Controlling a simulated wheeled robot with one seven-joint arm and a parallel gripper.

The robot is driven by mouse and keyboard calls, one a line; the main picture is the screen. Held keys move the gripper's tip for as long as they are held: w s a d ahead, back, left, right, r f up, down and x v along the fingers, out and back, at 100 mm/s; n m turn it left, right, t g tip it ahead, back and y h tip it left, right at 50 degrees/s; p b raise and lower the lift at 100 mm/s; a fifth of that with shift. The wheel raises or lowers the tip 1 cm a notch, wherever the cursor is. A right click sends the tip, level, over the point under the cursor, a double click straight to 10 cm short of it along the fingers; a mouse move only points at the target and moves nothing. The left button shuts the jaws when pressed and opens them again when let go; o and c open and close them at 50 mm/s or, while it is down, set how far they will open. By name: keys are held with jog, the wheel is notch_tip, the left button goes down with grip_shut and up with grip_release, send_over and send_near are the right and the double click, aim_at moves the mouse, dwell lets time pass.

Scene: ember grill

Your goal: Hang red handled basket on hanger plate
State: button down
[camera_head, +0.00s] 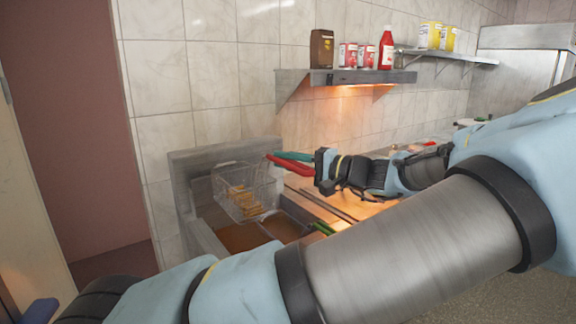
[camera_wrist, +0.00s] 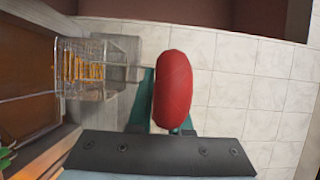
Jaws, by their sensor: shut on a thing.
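The red-handled basket is a wire fry basket (camera_head: 243,190) with golden fries in it. It hangs above the fryer's oil, close to the steel back plate, in the head view. Its red handle (camera_head: 290,165) points right toward my gripper (camera_head: 298,160), whose teal fingers are shut on it. In the wrist view the red handle (camera_wrist: 172,90) fills the middle between the teal fingers, and the wire basket (camera_wrist: 95,68) is at the left. The hanger plate (camera_head: 185,168) is the upright steel panel behind the fryer. Whether the basket touches it is unclear.
The fryer has oil wells (camera_head: 284,228) below the basket, and green handles (camera_head: 322,229) lie at its front. A steel shelf (camera_head: 345,77) with bottles and cans is on the tiled wall above. My arm covers the lower right.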

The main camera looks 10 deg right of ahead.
jog(key=shift+w+a+b, duration=0.2)
jog(key=shift+w+a, duration=0.1)
jog(key=shift+w, duration=0.35)
jog(key=shift+w+a+b, duration=0.2)
jog(key=shift+w+a, duration=0.1)
jog(key=shift+w, duration=0.3)
jog(key=shift+f+b, duration=0.75)
jog(key=shift+f, duration=0.8)
jog(key=shift+f+b, duration=0.35)
jog(key=shift+f, duration=0.25)
jog(key=c, duration=0.8)
grip_release()
jog(key=shift+o, duration=0.2)
